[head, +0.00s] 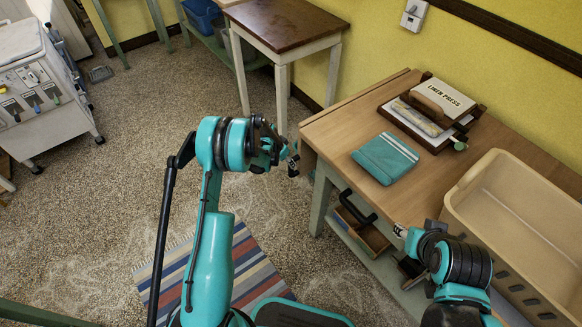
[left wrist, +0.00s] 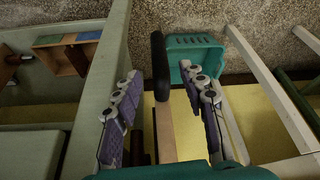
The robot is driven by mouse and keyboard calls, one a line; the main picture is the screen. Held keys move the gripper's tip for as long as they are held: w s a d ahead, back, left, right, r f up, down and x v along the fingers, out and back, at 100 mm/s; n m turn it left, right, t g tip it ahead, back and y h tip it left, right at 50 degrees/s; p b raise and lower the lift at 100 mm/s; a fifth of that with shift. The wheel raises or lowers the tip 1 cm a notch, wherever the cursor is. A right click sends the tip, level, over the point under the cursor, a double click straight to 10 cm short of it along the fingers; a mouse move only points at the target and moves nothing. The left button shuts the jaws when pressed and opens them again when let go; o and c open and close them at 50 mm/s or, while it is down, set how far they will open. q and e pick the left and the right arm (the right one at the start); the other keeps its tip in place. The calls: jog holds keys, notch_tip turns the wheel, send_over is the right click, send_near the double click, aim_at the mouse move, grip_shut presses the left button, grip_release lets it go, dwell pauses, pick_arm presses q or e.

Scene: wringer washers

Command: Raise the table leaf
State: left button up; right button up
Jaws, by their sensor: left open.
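The wooden table (head: 345,115) stands at the right in the head view. A narrow wooden panel (head: 308,162) hangs down at its left end and looks like the lowered leaf, mostly hidden from above. My left gripper (head: 281,158) is just left of that end, near tabletop height. In the left wrist view its two fingers (left wrist: 160,88) are open, with a narrow wooden edge (left wrist: 165,130) showing between them. I cannot tell whether they touch it. My right gripper (head: 400,232) is by the table's front edge, its jaws too small to read.
A linen press (head: 440,98), a folded teal cloth (head: 386,158) and a beige basket (head: 515,205) are on the table. A black handle (head: 356,208) juts from its front. A brown-topped side table (head: 285,22) stands behind. Speckled floor (head: 115,165) is open at left.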

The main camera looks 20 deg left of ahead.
pick_arm(q)
jog(key=b+x, duration=0.3)
jog(key=x, duration=0.4)
jog(key=shift+w+f, duration=0.1)
jog(key=shift+f, duration=0.2)
grip_shut()
